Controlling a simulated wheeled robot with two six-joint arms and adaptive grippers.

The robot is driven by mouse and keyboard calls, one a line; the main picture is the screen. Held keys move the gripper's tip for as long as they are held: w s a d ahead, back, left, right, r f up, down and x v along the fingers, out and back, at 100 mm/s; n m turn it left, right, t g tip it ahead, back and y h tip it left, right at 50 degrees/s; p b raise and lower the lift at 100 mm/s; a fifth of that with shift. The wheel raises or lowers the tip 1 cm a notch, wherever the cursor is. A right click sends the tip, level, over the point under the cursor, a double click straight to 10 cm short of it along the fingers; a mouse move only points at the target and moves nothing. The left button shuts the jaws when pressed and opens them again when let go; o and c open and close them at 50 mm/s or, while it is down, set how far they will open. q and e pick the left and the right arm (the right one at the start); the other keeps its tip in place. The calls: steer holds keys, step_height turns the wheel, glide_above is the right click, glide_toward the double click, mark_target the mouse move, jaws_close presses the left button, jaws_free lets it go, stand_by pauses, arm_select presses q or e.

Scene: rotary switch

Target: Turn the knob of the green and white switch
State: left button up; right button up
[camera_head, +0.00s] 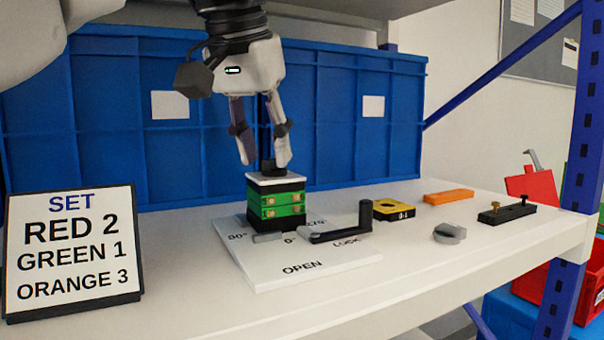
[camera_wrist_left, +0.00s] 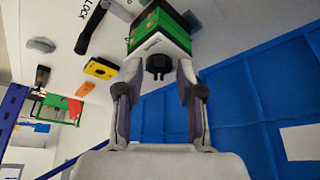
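The green and white switch (camera_head: 283,206) stands on the shelf, a green and black block with a white top plate. It also shows in the left wrist view (camera_wrist_left: 168,30). Its black knob (camera_wrist_left: 158,65) sticks up from the white face. My left gripper (camera_head: 265,160) points down over the switch, with its fingers apart on either side of the knob. In the left wrist view the open fingertips (camera_wrist_left: 158,69) flank the knob, and gaps show on both sides. The knob is partly hidden by the fingers in the head view. My right gripper is not in view.
A white plate (camera_head: 325,271) with a dark lever (camera_head: 340,233) lies beside the switch. A yellow block (camera_head: 398,210), an orange bar (camera_head: 449,196) and a grey knob (camera_head: 450,234) are to the right. A sign (camera_head: 72,251) stands left. Blue bins (camera_head: 340,150) stand behind.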

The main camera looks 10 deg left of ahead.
arm_select(q)
steer(key=shift+w+d+f, duration=0.1)
steer(key=shift+w+f, duration=0.1)
steer(key=shift+s+r, duration=0.1)
steer(key=shift+s, duration=0.1)
steer(key=shift+c, duration=1)
jaws_close()
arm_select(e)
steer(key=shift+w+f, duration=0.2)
